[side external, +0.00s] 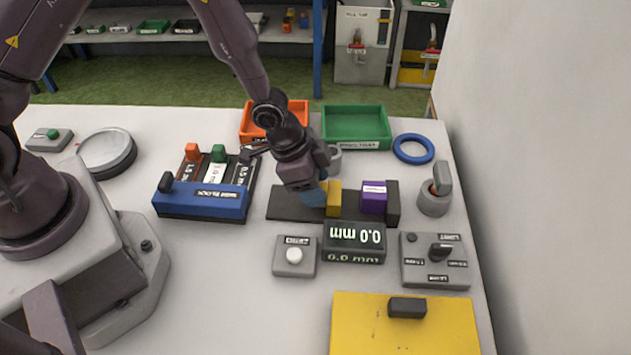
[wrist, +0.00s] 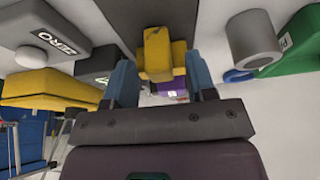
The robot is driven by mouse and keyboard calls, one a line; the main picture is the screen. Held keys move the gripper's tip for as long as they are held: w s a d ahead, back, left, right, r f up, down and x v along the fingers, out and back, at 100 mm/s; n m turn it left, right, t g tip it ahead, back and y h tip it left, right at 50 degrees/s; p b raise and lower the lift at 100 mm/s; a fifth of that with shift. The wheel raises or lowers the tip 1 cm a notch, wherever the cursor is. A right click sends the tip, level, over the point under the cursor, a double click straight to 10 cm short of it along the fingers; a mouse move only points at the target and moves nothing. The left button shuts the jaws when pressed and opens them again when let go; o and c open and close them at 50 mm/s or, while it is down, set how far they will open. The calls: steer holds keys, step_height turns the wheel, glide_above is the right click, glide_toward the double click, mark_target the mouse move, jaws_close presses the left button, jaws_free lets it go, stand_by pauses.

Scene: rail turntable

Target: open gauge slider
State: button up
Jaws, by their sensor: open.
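The gauge is a dark rail (side external: 287,203) lying on the table. A yellow slider block (side external: 334,197) sits on it, with a purple block (side external: 374,197) to its right near the dark end stop. My gripper (side external: 316,192) points down at the rail by the yellow slider, with its blue fingertips open. In the wrist view, the yellow slider (wrist: 158,52) lies between the two open fingers of my gripper (wrist: 161,76), with gaps on both sides. The purple block is mostly hidden there. The display (side external: 354,238) in front of the rail reads 0.0 mm.
A grey ZERO button box (side external: 283,262) and a grey knob box (side external: 420,270) stand in front. A blue block holder (side external: 203,201) is left. Orange (side external: 291,111) and green (side external: 355,142) trays are behind. A grey cylinder (wrist: 252,38) stands close by in the wrist view.

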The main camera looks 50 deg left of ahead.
mark_target(289, 201)
jaws_close()
steer(key=shift+s+a, duration=1.75)
steer(key=shift+a, duration=0.05)
jaws_free()
steer(key=v, duration=1.3)
